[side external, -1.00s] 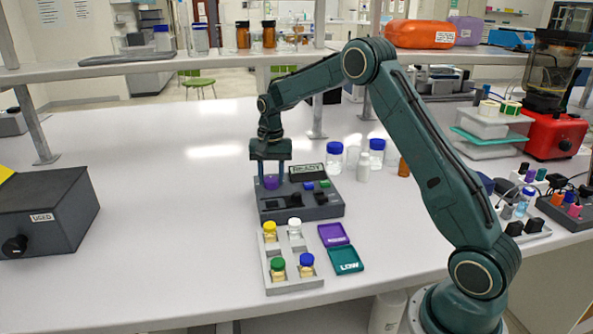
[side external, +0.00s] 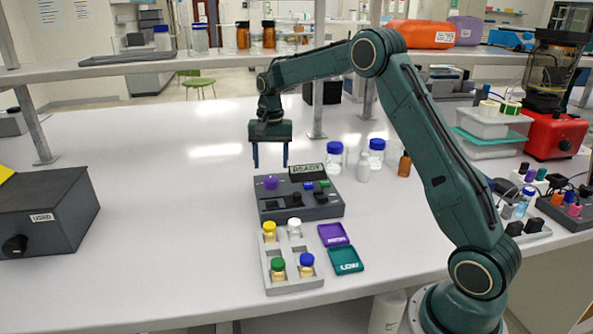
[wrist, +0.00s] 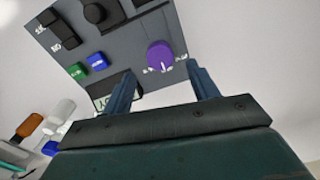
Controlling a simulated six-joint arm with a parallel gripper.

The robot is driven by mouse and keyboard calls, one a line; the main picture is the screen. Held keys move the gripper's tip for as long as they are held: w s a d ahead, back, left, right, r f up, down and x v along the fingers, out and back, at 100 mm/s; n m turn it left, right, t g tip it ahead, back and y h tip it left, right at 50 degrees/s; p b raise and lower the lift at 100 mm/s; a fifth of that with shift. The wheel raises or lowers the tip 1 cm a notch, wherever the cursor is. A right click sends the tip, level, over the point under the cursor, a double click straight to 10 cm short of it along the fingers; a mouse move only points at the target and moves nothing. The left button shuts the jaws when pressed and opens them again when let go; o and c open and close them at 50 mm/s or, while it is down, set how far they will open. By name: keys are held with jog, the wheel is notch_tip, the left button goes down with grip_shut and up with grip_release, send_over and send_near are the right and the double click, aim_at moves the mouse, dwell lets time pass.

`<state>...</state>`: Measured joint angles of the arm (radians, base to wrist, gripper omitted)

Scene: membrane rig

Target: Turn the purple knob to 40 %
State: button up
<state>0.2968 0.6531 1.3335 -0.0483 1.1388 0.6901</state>
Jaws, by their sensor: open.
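The purple knob (side external: 271,182) stands on the top left of the dark grey control box (side external: 298,212). In the wrist view the purple knob (wrist: 160,56) shows a white pointer mark, with small white scale marks around it that are too blurred to read. My gripper (side external: 270,166) is open and empty, above the knob and apart from it. In the wrist view the two fingers of my gripper (wrist: 162,76) are spread apart, with the knob beyond the gap between their tips. The box's display (side external: 308,171) reads READY.
The box also carries a black knob (wrist: 95,12), a blue button (wrist: 97,62) and a green button (wrist: 76,70). A vial tray (side external: 291,285) and purple and teal pads (side external: 345,262) lie in front. Bottles (side external: 376,152) stand behind right.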

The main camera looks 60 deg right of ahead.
aim_at(272, 179)
notch_tip(272, 179, up, 9)
dwell(0.4)
jog(key=shift+s+f, duration=0.1)
